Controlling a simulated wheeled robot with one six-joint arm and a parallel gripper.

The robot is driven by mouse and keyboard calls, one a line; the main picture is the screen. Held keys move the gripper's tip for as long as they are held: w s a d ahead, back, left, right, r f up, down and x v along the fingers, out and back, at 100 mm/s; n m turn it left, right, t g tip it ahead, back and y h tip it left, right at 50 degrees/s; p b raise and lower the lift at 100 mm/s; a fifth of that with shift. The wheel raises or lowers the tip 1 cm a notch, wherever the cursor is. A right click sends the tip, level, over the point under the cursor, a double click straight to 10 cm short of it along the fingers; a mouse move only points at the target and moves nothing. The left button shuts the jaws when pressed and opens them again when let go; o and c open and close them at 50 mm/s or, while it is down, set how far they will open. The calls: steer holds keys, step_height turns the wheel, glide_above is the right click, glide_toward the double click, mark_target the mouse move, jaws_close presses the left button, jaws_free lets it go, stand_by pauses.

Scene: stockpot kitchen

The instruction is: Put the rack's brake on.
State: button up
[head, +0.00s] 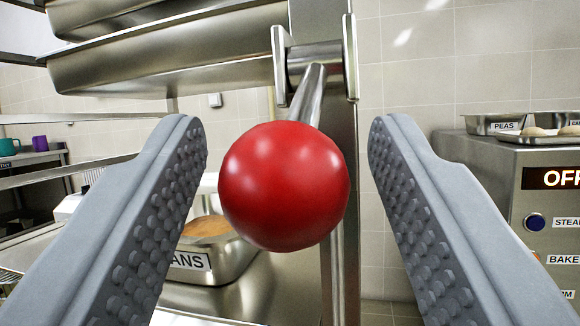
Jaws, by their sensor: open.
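A shiny red ball knob (284,186) sits at the near end of a short metal lever (309,95). The lever runs up and back from the knob to a metal bracket (315,62) on the rack's upright post (345,200). My gripper (288,150) is open, with one grey studded finger on each side of the knob. A visible gap lies between each finger and the knob. The knob hides the lower end of the lever and part of the post.
Metal trays (160,65) sit on the rack at upper left. A labelled pan (222,250) stands behind the left finger. At right is an oven (540,200) reading "OFF", with a pan labelled "PEAS" (500,124) on top. Teal (9,146) and purple (40,142) mugs stand far left.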

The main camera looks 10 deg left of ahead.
steer(key=v, duration=1.7)
steer(key=shift+s, duration=0.2)
steer(key=s+r+g+h, duration=0.1)
steer(key=s+r+g, duration=0.1)
steer(key=s+r, duration=0.55)
steer(key=s+r+g+h, duration=0.1)
steer(key=s+r, duration=0.3)
steer(key=r, duration=0.7)
steer(key=s+r+g, duration=0.1)
steer(key=s+r, duration=0.2)
steer(key=s, duration=0.8)
steer(key=s+a+r+g, duration=0.1)
steer(key=s+r+g, duration=0.1)
steer(key=s, duration=0.9)
steer(key=shift+a+r+g, duration=0.2)
steer(key=shift+r+g, duration=0.1)
steer(key=shift+r, duration=0.5)
